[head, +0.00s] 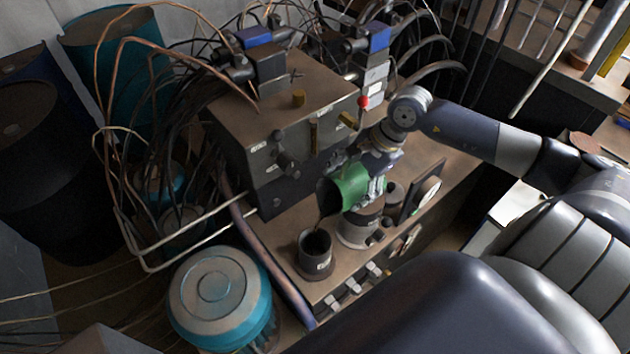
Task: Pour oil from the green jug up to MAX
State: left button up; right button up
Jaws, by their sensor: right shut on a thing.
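The green jug (350,185) is tipped over to the left, its dark mouth facing down and left. My right gripper (376,182) is shut on the jug from the right. A dark, open cup (315,252) stands on the bench top just below and left of the jug's mouth. A thin dark streak (319,222) shows between the mouth and the cup. The cup has a small pale label on its side; I cannot read a MAX mark or see the oil level. My left gripper is not in view.
A grey round fitting (358,231) stands right of the cup, close under the jug. A brown machine block (285,105) with valves and cables rises behind. A teal drum (220,295) stands left of the bench. A gauge (427,192) stands at right.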

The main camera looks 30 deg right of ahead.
jog(key=shift+a, duration=0.1)
jog(key=shift+d+r+p, duration=0.2)
jog(key=shift+r+p, duration=0.25)
jog(key=shift+p, duration=0.15)
jog(key=shift+w+d+f+y+b, duration=0.1)
jog(key=shift+d+f+y+b, duration=0.35)
jog(key=shift+b, duration=0.3)
jog(key=shift+w+d+r+m+y+b, duration=0.1)
jog(key=shift+d+r+m+y+b, duration=0.25)
jog(key=shift+y+b, duration=0.35)
jog(key=shift+d+r+y, duration=0.25)
jog(key=shift+r+y, duration=0.25)
jog(key=shift+y, duration=0.35)
jog(key=shift+a, duration=0.1)
jog(key=shift+w, duration=0.1)
